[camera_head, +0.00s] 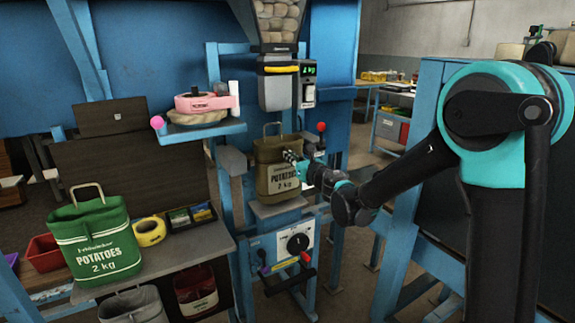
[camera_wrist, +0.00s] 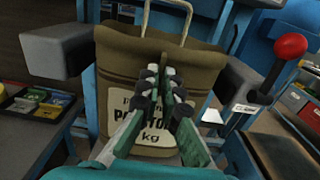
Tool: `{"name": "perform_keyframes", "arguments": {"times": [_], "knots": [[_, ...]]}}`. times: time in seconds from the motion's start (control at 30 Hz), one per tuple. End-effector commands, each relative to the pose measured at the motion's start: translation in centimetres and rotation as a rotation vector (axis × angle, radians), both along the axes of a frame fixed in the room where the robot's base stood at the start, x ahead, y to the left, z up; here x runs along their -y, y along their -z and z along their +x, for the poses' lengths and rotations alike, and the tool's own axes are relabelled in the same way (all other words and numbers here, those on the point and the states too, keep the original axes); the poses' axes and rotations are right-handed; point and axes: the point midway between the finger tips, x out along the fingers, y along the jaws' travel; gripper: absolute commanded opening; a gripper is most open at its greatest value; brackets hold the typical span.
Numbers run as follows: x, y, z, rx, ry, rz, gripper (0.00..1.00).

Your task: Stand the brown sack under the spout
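The brown sack (camera_head: 277,176), printed "POTATOES 2 kg", stands upright on a small platform (camera_head: 277,209) directly below the spout (camera_head: 278,91). Its loop handle stands up at the top. My gripper (camera_head: 292,157) is at the sack's upper front, reaching in from the right. In the wrist view, the brown sack (camera_wrist: 110,68) fills the middle, and my gripper (camera_wrist: 163,88) is nearly closed, with a narrow fold of cloth between its fingertips. The fingers hide part of the print. A grey clamp pad (camera_wrist: 58,50) is beside the sack on the left, with another on the right.
A green sack (camera_head: 97,240) stands on the bench at left, beside yellow tape (camera_head: 149,231) and a small tray (camera_head: 191,217). A pink scale-like device (camera_head: 202,103) sits on a blue shelf. A red-knobbed lever (camera_head: 321,128) rises right of the sack. A dial box (camera_head: 297,243) is below.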

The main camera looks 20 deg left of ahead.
Motion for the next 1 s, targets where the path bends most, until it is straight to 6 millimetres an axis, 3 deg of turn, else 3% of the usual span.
{"name": "perform_keyframes", "arguments": {"times": [0.27, 0.5, 0.9, 1.0], "knots": [[-1.5, 0.0, 1.4, 0.000, 0.001, 0.000, 0.00], [-1.5, 3.3, 1.4, 0.000, 0.001, 0.000, 0.00], [-1.5, 3.8, 1.3, 0.000, 0.001, 0.000, 0.00], [-1.5, 3.8, 1.3, 0.000, 0.001, 0.000, 0.17]]}}
